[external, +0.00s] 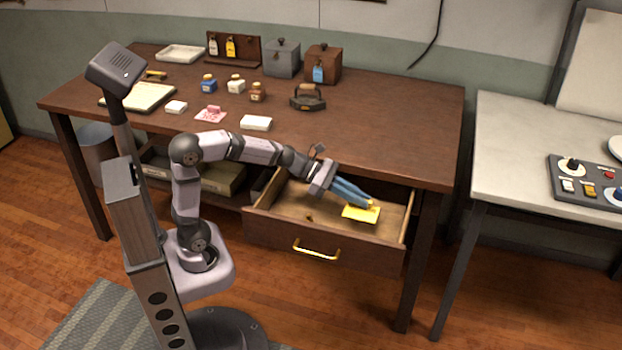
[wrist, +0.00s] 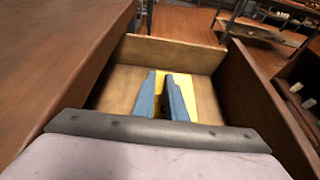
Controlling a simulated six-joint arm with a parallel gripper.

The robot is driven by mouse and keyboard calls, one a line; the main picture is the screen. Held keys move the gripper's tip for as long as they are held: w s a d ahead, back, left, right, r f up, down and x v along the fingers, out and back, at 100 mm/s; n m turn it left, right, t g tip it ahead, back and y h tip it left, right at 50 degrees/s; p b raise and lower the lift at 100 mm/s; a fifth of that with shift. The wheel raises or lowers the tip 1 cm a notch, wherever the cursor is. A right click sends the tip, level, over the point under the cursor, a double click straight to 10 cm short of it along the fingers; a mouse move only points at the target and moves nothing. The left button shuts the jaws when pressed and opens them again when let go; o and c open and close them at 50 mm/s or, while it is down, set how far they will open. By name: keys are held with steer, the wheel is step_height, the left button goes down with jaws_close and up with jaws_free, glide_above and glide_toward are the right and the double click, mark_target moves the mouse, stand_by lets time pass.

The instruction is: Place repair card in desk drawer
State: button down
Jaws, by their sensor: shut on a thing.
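The yellow repair card (external: 361,214) is inside the open desk drawer (external: 323,246), toward its right end. My gripper (external: 373,204) reaches down into the drawer and is shut on the card. In the wrist view, the blue fingers (wrist: 166,98) stand in front of the yellow card (wrist: 192,98) and hide part of it. The drawer floor (wrist: 125,92) shows around the card in that view. I cannot tell whether the card touches the drawer floor.
The desk (external: 390,120) overhangs the back of the drawer. On it are a dark iron-like tool (external: 307,98), small jars (external: 258,92), white boxes (external: 256,123) and two lidded boxes. A grey side table (external: 520,130) stands at right.

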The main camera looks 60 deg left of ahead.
mark_target(356, 210)
step_height(356, 210, down, 6)
steer(key=shift+r+b, duration=0.1)
steer(key=shift+b, duration=1.15)
steer(key=shift+f, duration=0.25)
steer(key=c, duration=1.8)
jaws_free()
steer(key=shift+r, duration=0.1)
steer(key=shift+r, duration=0.2)
steer(key=shift+s+a+r, duration=0.1)
steer(key=shift+a+r, duration=0.05)
steer(key=p+v, duration=0.3)
steer(key=v, duration=0.8)
steer(key=shift+s+a+r, duration=0.1)
steer(key=shift+s+a, duration=0.1)
